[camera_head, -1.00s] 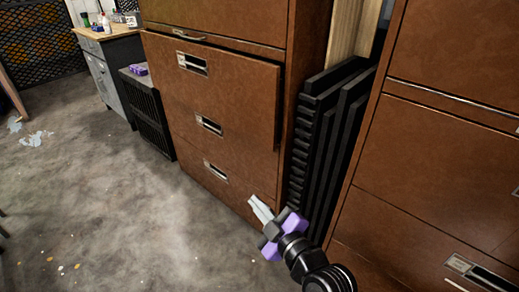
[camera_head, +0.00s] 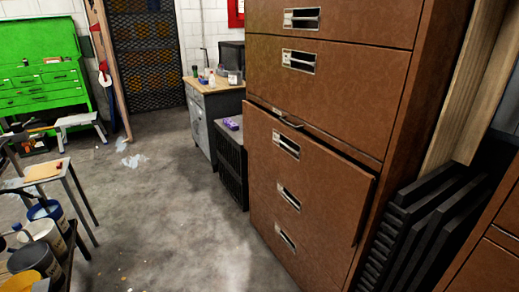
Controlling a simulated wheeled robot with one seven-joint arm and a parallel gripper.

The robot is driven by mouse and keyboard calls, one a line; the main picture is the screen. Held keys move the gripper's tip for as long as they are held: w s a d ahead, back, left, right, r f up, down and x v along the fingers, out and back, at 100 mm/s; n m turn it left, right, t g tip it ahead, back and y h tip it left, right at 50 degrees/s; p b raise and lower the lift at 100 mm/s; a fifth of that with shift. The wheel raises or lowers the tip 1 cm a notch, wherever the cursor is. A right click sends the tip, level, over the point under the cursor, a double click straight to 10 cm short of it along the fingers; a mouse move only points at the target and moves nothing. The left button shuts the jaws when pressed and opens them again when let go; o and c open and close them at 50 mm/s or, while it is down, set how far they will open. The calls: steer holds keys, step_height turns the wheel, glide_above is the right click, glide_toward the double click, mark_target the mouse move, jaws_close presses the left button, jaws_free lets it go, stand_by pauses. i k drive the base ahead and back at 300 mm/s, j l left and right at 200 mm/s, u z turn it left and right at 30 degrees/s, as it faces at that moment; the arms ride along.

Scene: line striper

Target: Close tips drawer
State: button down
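A tall brown cabinet (camera_head: 330,82) stands right of centre, with several metal label-holder pulls on its front. Its upper drawer fronts sit flush. A large lower front (camera_head: 318,182) stands out from the cabinet body, with a visible gap along its top and right edges. A small metal handle (camera_head: 291,122) shows at that top gap. No readable label marks any drawer as the tips drawer, so I cannot tell which one it is. My gripper is not in view now.
Black slats (camera_head: 420,225) and wooden boards (camera_head: 462,85) lean right of the cabinet. A dark low cabinet (camera_head: 231,160) and a workbench (camera_head: 215,100) stand to its left. Paint buckets (camera_head: 42,235) are at lower left, a green tool chest (camera_head: 40,65) behind. Open concrete floor (camera_head: 165,210) lies between.

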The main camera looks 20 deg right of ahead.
mark_target(341, 192)
steer(key=i+j, duration=0.15)
steer(key=i, duration=0.5)
steer(key=i+j, duration=0.2)
steer(key=i, duration=0.45)
steer(key=i+j, duration=0.15)
steer(key=i, duration=0.5)
steer(key=i+j, duration=0.2)
steer(key=i, duration=0.5)
steer(key=j+u, duration=0.05)
